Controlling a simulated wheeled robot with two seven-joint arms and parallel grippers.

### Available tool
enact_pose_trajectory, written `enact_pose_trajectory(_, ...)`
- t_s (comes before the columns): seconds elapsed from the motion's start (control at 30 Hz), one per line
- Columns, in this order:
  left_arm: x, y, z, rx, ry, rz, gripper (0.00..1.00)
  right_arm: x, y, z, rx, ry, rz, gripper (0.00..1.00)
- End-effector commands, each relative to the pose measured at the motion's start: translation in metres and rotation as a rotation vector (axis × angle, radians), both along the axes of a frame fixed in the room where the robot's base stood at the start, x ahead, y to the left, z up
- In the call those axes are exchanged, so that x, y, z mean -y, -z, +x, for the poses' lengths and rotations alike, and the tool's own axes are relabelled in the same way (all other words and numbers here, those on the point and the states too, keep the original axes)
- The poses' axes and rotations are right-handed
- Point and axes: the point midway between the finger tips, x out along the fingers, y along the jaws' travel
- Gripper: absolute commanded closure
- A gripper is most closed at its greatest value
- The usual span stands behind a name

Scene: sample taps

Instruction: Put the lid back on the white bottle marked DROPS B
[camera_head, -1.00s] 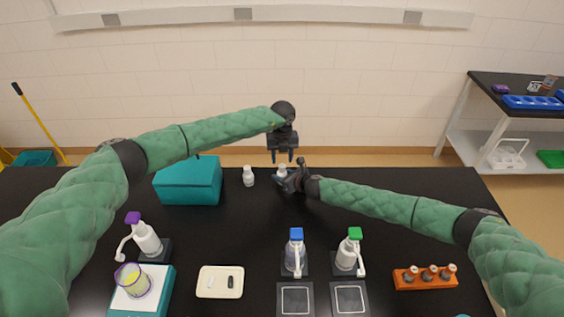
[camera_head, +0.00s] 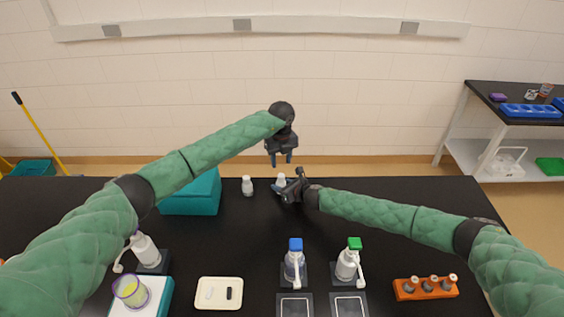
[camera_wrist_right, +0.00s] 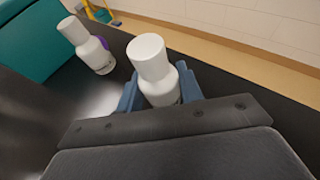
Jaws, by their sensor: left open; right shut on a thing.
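My right gripper (camera_head: 283,189) is shut on a white bottle (camera_head: 281,180) near the table's far edge. In the right wrist view its blue fingers stand on both sides of this upright bottle (camera_wrist_right: 160,88), which has a wide white top (camera_wrist_right: 147,50). A second, similar white bottle (camera_head: 247,187) stands just left of it, also in the right wrist view (camera_wrist_right: 88,45). No DROPS B lettering is readable on either, and I cannot tell for sure which top is a separate lid. My left gripper (camera_head: 280,161) points down, open and apparently empty, above or behind the held bottle.
A teal box (camera_head: 190,194) stands left of the bottles. Nearer are pump bottles with a blue top (camera_head: 295,257) and a green top (camera_head: 348,262), a cream tray (camera_head: 219,280) with small pieces, and an orange rack (camera_head: 425,290). The black table's middle is clear.

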Motion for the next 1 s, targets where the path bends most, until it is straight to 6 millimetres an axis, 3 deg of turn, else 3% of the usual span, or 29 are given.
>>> enact_pose_trajectory(0.37, 0.0, 0.006, 0.0, -0.001, 0.0, 0.001, 0.57, 0.0, 0.0, 0.0, 0.0, 0.0, 0.0, 1.0)
enact_pose_trajectory(0.8, 0.0, 0.062, 0.0, -0.002, 0.0, 0.001, 0.57, 0.0, 0.0, 0.0, 0.0, 0.0, 0.0, 1.0)
enact_pose_trajectory(1.0, 0.0, 0.077, 0.0, 0.0, 0.001, 0.001, 0.57, 0.0, 0.0, 0.0, 0.0, 0.0, 0.0, 1.0)
